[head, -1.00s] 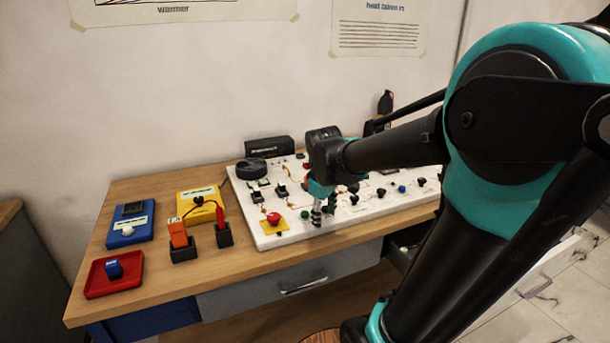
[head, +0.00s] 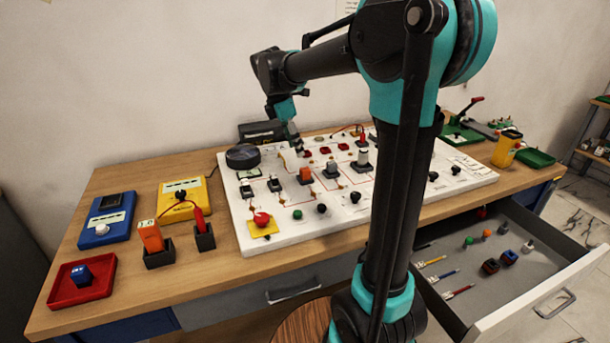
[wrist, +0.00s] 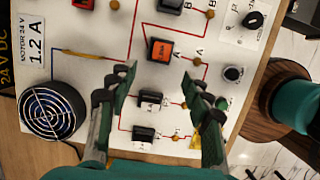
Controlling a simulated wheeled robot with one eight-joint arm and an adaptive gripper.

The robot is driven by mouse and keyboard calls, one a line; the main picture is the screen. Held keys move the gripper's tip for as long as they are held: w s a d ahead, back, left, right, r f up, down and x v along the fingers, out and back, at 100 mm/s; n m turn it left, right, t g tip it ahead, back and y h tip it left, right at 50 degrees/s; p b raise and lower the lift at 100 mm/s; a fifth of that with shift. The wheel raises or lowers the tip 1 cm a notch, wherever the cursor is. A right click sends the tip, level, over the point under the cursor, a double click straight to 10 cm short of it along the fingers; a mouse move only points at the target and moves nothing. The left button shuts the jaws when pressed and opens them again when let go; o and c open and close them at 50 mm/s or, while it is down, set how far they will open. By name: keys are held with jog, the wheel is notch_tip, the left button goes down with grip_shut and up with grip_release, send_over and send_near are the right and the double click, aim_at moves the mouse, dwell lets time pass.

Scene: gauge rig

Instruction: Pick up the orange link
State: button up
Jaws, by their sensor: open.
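The orange link (head: 305,175) is a small orange block with dark ends, seated on the white circuit board (head: 345,226). In the wrist view the orange link (wrist: 161,50) has small dark print on its face and lies just beyond the fingertips, roughly centred between them. My gripper (head: 296,147) is above the back part of the board in the head view, pointing down. The exact height above the link cannot be told.
Dark link blocks (wrist: 149,98) sit near the orange link. A round black fan (wrist: 53,109) is at the board's left. An orange tester (head: 151,236) stands in a black holder on the table. At right an open drawer (head: 520,290) holds small parts.

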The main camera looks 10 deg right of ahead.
aim_at(304, 169)
jog(key=x, duration=0.9)
jog(key=shift+d+f, duration=0.2)
jog(key=shift+f, duration=0.1)
jog(key=c, duration=1.1)
jog(key=shift+c, duration=0.2)
